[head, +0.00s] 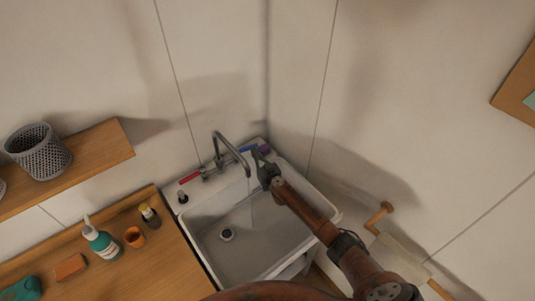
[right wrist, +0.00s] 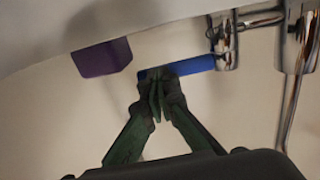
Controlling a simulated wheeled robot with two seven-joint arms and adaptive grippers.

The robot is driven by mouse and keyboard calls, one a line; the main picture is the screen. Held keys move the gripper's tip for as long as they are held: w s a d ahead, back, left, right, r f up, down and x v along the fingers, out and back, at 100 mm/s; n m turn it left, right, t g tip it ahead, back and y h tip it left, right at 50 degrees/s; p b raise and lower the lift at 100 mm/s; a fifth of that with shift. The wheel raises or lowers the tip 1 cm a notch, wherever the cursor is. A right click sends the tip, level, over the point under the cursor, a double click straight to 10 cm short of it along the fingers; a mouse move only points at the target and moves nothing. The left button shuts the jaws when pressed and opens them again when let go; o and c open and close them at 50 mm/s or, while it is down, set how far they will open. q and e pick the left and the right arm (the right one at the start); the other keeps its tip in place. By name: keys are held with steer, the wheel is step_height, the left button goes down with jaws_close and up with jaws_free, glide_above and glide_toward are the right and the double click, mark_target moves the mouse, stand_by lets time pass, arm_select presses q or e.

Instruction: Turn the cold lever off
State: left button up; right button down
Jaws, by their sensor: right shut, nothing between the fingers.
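The cold lever is the blue bar (head: 248,148) on the right side of the chrome tap (head: 230,152). In the right wrist view the blue lever (right wrist: 190,66) reaches left from its chrome valve. A red lever (head: 189,178) is on the tap's left side. A faint stream of water (head: 251,200) falls from the spout into the white sink (head: 205,243). My right gripper (head: 258,156) is shut and empty; its fingertips (right wrist: 157,92) are at the lever's free end, overlapping it in the wrist view. I cannot tell whether they touch it. My left gripper is out of view.
A purple block (head: 265,149) sits on the sink's back rim, close to my right gripper. The wooden counter (head: 150,270) holds bottles and a cup. Walls stand close behind the tap.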

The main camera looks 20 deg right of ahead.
steer(key=shift+w, duration=0.45)
steer(key=shift+w+d, duration=0.1)
steer(key=shift+w, duration=0.15)
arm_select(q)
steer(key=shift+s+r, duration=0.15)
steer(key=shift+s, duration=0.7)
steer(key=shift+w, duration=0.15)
